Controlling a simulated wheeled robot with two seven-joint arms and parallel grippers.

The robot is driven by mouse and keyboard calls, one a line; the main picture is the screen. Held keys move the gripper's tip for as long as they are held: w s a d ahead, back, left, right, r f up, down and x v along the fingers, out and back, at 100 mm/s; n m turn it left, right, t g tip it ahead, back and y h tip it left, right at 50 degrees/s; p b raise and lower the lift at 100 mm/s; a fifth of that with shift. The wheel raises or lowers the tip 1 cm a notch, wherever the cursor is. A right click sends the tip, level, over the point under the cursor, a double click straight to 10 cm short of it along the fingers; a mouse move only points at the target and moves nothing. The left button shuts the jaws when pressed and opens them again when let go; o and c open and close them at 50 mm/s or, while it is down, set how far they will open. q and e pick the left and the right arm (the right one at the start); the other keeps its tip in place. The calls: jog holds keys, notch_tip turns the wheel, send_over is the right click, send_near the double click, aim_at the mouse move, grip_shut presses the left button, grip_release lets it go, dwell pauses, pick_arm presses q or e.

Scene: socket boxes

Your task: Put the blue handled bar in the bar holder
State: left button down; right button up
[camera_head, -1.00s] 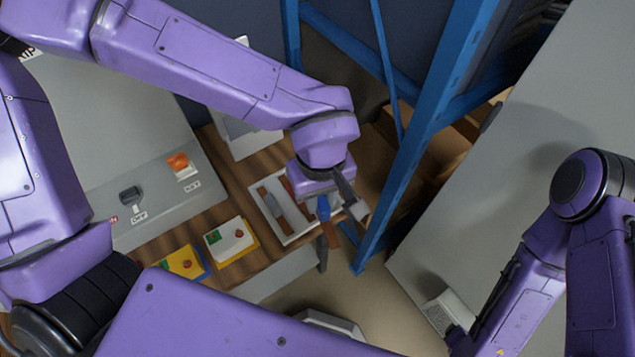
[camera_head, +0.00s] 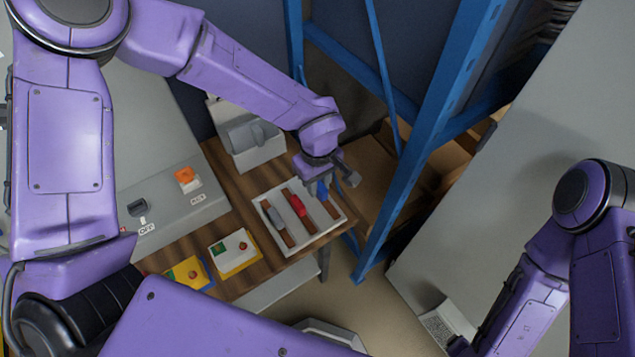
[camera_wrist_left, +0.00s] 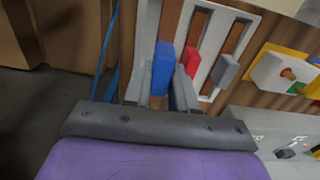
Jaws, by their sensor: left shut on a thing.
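The blue handled bar, a brown bar with a blue handle (camera_head: 322,190), lies at the right side of a white tray-like bar holder (camera_head: 318,236), roughly parallel to the other bars. My left gripper (camera_head: 330,184) is over it, shut on the blue handle. In the left wrist view the blue handle (camera_wrist_left: 163,68) sits between the two fingers (camera_wrist_left: 161,88). A red handled bar (camera_head: 296,205) and a grey handled bar (camera_head: 275,217) lie beside it in the holder. Whether the blue bar is fully seated cannot be told. My right gripper is not seen; only its arm shows.
The holder is on a wooden table (camera_head: 236,203) with a white box (camera_head: 248,145) behind, and button boxes (camera_head: 234,252), (camera_head: 187,273) in front left. A grey switch panel (camera_head: 160,205) is at left. A blue rack post (camera_head: 415,150) stands close on the right.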

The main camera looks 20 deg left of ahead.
pick_arm(q)
jog(key=w+f, duration=0.1)
jog(key=w+a+f, duration=0.1)
jog(key=f, duration=0.1)
jog(key=shift+w+f+p, duration=0.1)
jog(key=shift+w+p, duration=0.15)
jog(key=shift+p, duration=0.05)
jog(key=shift+f+p, duration=0.9)
jog(key=shift+p, duration=0.2)
jog(key=shift+f, duration=0.4)
jog(key=shift+f, duration=0.15)
jog(key=c, duration=0.9)
grip_release()
